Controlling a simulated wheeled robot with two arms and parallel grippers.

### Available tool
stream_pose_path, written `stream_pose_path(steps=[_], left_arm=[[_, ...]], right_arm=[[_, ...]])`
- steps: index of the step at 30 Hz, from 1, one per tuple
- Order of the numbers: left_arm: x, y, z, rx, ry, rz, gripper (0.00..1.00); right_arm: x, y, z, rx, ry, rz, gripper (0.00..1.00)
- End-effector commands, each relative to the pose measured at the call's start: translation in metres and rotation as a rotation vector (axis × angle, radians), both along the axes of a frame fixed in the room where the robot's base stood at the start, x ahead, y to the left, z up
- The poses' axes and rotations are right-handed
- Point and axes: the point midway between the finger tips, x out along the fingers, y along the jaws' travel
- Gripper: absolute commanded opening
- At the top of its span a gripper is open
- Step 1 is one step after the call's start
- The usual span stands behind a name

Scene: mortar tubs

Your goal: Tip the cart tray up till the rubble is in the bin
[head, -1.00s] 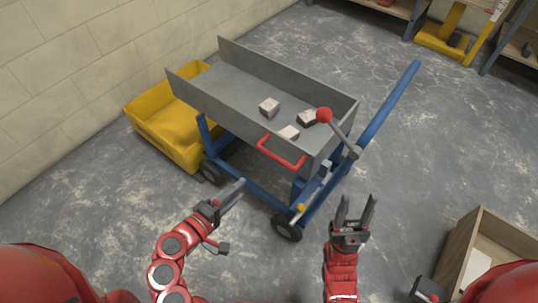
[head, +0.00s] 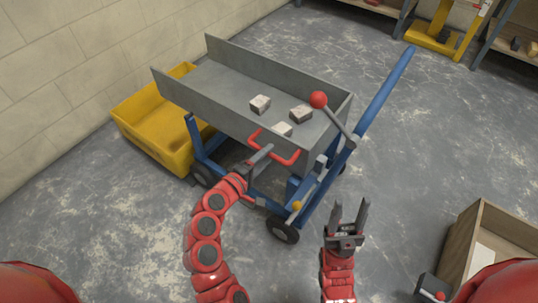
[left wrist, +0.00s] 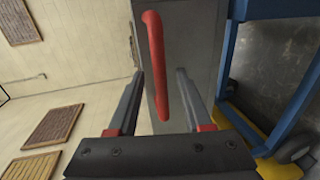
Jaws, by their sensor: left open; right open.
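The grey cart tray (head: 222,92) sits level on a blue wheeled frame (head: 376,95). Three pale rubble pieces lie in its right half: one (head: 260,104), another (head: 300,114) and a third (head: 282,129). The yellow bin (head: 180,150) stands on the floor under the tray's left end. A red handle (head: 289,160) is fixed to the tray's near side. My left gripper (head: 261,158) is open at the handle's left part. In the left wrist view, the red handle (left wrist: 155,60) shows between the open fingers. My right gripper (head: 347,215) is open and empty, right of the cart.
A lever with a red knob (head: 318,99) rises at the cart's right end. A yellow latch-like part (head: 297,206) sits low on the frame. A wooden box (head: 480,222) stands at the right. A block wall (head: 90,60) runs behind the bin.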

Motion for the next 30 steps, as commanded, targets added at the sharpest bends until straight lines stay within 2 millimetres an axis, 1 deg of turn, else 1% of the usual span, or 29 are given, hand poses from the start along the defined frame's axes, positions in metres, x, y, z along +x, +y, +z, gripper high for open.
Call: stream_pose_path(steps=[3, 6, 14, 15, 17, 21, 23, 30], left_arm=[[0.010, -0.008, -0.004, 0.001, 0.002, -0.004, 0.50], [0.014, -0.011, -0.004, 0.000, 0.001, -0.002, 0.50], [0.015, -0.011, -0.004, 0.000, 0.001, -0.001, 0.50], [0.015, -0.011, -0.004, 0.000, 0.001, -0.001, 0.46], [0.015, -0.011, -0.004, 0.000, 0.001, -0.001, 0.35], [0.015, -0.011, -0.004, 0.000, 0.001, -0.001, 0.10], [0.015, -0.011, -0.004, 0.001, 0.002, -0.001, 0.00], [0.015, -0.011, -0.004, 0.001, 0.002, -0.001, 0.00]], right_arm=[[0.000, 0.000, -0.002, 0.000, 0.000, 0.000, 0.50], [0.000, 0.000, -0.003, 0.000, 0.000, 0.000, 0.50], [0.000, 0.000, -0.003, 0.000, 0.000, 0.000, 0.50], [0.000, 0.000, -0.003, 0.000, 0.000, 0.000, 0.50], [0.000, 0.000, -0.003, 0.000, 0.000, 0.000, 0.50], [0.000, 0.000, -0.003, 0.000, 0.000, 0.000, 0.50], [0.000, 0.000, -0.003, 0.000, 0.000, 0.000, 0.50], [0.000, 0.000, -0.003, 0.000, 0.000, 0.000, 0.50]])
